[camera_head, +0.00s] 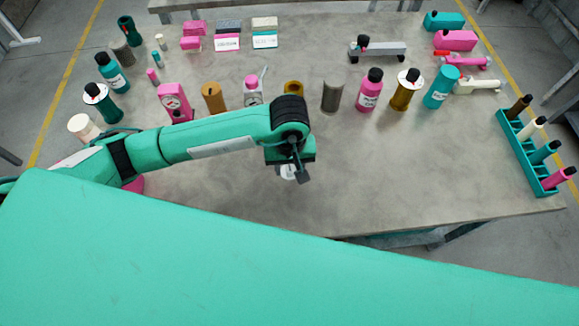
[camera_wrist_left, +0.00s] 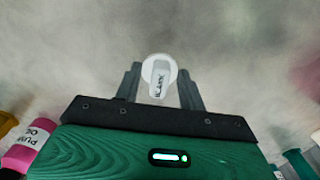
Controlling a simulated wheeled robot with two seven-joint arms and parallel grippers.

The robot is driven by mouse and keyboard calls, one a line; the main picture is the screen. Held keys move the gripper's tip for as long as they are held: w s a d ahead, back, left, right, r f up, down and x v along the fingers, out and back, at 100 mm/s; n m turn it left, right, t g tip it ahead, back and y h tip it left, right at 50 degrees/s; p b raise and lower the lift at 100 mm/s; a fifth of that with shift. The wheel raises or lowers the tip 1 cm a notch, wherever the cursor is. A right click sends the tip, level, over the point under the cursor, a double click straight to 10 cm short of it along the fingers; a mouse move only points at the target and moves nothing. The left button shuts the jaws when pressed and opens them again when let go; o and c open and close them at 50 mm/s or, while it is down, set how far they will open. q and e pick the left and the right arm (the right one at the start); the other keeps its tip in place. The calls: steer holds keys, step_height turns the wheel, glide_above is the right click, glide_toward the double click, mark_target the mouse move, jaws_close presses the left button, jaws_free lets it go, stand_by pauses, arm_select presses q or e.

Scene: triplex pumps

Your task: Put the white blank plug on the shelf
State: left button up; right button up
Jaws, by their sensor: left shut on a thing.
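The white blank plug (camera_wrist_left: 159,78) shows in the left wrist view, with a round white flange and dark lettering on its stem. My left gripper (camera_wrist_left: 160,88) is shut on it, one dark finger on each side. In the head view the left gripper (camera_head: 298,174) is low over the middle of the grey bench, and a small white part of the plug (camera_head: 287,171) shows beside the fingers. I cannot tell whether the plug touches the bench top. I cannot make out the shelf for certain. My right gripper is not in view.
Several bottles and parts, such as a pink bottle (camera_head: 368,90) and a grey half-sleeve (camera_head: 332,95), stand behind the gripper. A teal rack (camera_head: 525,155) with several tubes stands at the right edge. The bench's right front (camera_head: 420,170) is clear.

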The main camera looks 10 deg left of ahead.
arm_select(q)
steer(key=shift+f, duration=1.05)
steer(key=shift+f, duration=0.15)
steer(key=o, duration=1)
steer(key=shift+c, duration=0.2)
